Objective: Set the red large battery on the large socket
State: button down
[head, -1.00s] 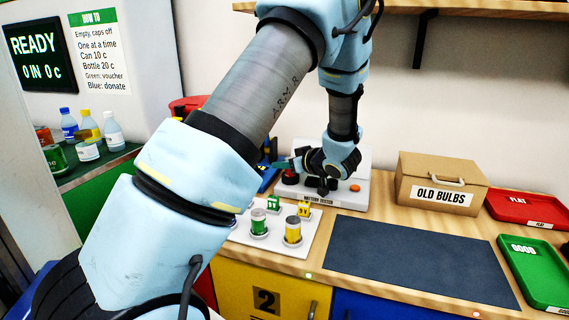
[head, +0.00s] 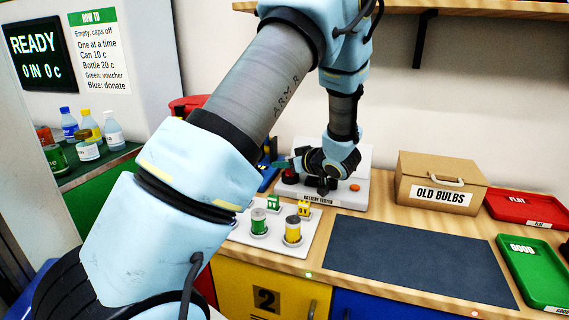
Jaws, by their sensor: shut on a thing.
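My gripper (head: 305,176) is over the white battery tester (head: 357,203) at the back of the counter, with its fingers low over it. It is shut on a small dark red thing (head: 290,175) at its left side, which looks like the red large battery. Dark fingers and the wrist cover much of it, so I cannot tell whether its base touches the tester. The large socket cannot be made out, as the gripper hides part of the tester's top. An orange button (head: 355,187) shows on the tester's right.
A white tray (head: 285,262) in front holds a green battery (head: 259,222) and a yellow battery (head: 293,230). A dark mat (head: 410,262) lies clear to the right. An OLD BULBS box (head: 440,183), a red tray (head: 525,208) and a green tray (head: 535,272) stand beyond.

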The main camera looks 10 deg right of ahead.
jog(key=shift+f+b, duration=0.35)
jog(key=shift+f, duration=0.25)
jog(key=c, duration=0.8)
grip_release()
jog(key=shift+o, duration=0.2)
jog(key=shift+p+v, duration=0.75)
jog(key=shift+v, duration=0.35)
jog(key=shift+p+v, duration=2.35)
jog(key=shift+v, duration=2.1)
jog(key=shift+d+f, duration=0.1)
